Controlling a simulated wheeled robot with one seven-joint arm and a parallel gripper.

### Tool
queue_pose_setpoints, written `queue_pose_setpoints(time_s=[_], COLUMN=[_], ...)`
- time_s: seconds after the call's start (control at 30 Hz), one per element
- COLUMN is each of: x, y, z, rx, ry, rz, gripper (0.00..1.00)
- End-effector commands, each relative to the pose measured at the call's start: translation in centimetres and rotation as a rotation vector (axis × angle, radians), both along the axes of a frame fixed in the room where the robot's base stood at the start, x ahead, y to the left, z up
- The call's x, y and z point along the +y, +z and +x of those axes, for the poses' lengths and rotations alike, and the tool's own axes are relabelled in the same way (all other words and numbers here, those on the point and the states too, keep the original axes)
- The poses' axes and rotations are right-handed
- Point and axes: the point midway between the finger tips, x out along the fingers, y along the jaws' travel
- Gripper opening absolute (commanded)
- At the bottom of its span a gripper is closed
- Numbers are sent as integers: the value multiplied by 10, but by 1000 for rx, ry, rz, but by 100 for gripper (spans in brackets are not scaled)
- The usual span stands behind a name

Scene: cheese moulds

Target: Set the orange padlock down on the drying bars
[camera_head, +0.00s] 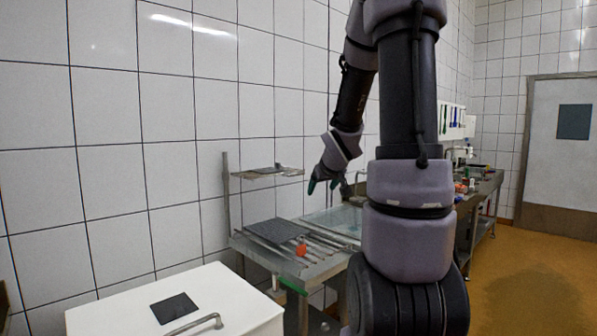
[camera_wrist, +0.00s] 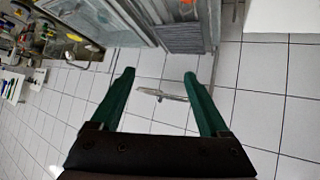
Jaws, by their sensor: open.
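The orange padlock (camera_head: 301,249) rests on the drying bars (camera_head: 322,243), close to the front corner of a dark grey slab. Its shape is too small to make out. In the wrist view a bit of orange, apparently the padlock (camera_wrist: 187,2), shows at the top edge. My gripper (camera_head: 323,185) is above and to the right of the padlock in the head view, well clear of it. In the wrist view my gripper (camera_wrist: 160,74) has its two green fingers wide apart with nothing between them but a distant view of wall and shelf.
The dark grey slab (camera_head: 274,231) covers the left part of the bars. A small wall shelf (camera_head: 268,171) is above them. A white chest (camera_head: 215,305) with a handle stands in the left foreground. A cluttered counter (camera_head: 484,188) runs behind my arm at right. Open floor (camera_head: 540,270) lies right.

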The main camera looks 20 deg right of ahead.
Motion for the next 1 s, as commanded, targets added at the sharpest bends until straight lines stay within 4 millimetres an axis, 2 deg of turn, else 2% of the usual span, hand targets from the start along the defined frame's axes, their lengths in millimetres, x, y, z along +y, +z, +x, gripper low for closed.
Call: queue_pose_setpoints(time_s=[0.03,0.2,0.4,0.53,0.6,0.7,1.0], x=[15,67,135,166,176,184,185], y=[21,63,89,96,98,99,98], z=[-15,-81,-168,-211,-226,-237,-239], rx=[3,63,153,208,229,247,254], ry=[-25,-109,-122,-100,-89,-80,-80], rz=[20,162,383,493,532,560,566], gripper=[79,79,79,79,79,79,79])
